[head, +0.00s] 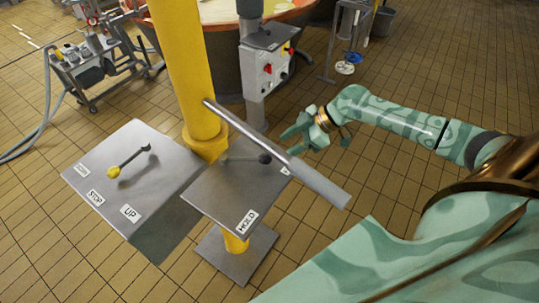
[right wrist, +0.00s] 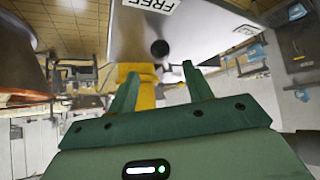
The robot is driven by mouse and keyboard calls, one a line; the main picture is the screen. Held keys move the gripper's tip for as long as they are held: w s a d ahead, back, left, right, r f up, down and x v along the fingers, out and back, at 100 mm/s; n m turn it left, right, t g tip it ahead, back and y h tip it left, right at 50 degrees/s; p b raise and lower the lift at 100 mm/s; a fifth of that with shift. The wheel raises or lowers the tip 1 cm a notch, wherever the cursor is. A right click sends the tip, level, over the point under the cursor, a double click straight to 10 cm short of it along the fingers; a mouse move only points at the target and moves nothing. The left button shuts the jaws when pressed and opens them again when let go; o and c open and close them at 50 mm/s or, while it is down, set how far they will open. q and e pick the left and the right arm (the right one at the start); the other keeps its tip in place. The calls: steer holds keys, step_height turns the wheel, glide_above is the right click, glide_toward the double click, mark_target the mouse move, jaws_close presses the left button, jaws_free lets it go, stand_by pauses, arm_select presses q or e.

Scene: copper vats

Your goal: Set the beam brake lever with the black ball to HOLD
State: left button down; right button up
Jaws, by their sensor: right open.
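The black ball (head: 264,158) tips a short grey lever lying over a grey metal plate (head: 215,195). The lever points right, toward a label partly hidden by a bar. The HOLD label (head: 247,222) is on the plate's near corner. In the right wrist view the black ball (right wrist: 160,48) shows ahead, between and beyond the fingertips, near the FREE label (right wrist: 150,4). My right gripper (head: 292,141) is open and empty, right of the ball and apart from it. Its open fingers also show in the wrist view (right wrist: 160,80). My left gripper is out of view.
A long grey bar (head: 280,155) slants across the plate, between ball and right gripper in the picture. A yellow post (head: 190,75) stands behind. Left is another panel with a yellow-ball lever (head: 113,172) and STOP and UP labels. A switch box (head: 268,65) stands behind.

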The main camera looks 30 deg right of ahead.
mark_target(252, 160)
steer(key=x, duration=0.7)
steer(key=shift+w+a+f, duration=0.15)
steer(key=shift+a+f, duration=0.1)
steer(key=shift+f, duration=0.05)
jaws_close()
steer(key=s+a+m+p, duration=0.1)
steer(key=p, duration=0.2)
steer(key=s+a+m+t+h+p, duration=0.1)
steer(key=p, duration=0.2)
steer(key=shift+s+r+m, duration=0.2)
steer(key=shift+r+m, duration=0.1)
steer(key=shift+r, duration=0.05)
steer(key=shift+s+a+f+t+h+p, duration=0.1)
steer(key=shift+s+f+t+h+p, duration=0.05)
steer(key=shift+t+h+p, duration=0.2)
steer(key=shift+a+f+m, duration=0.1)
steer(key=shift+f+m, duration=0.1)
steer(key=shift+m, duration=0.1)
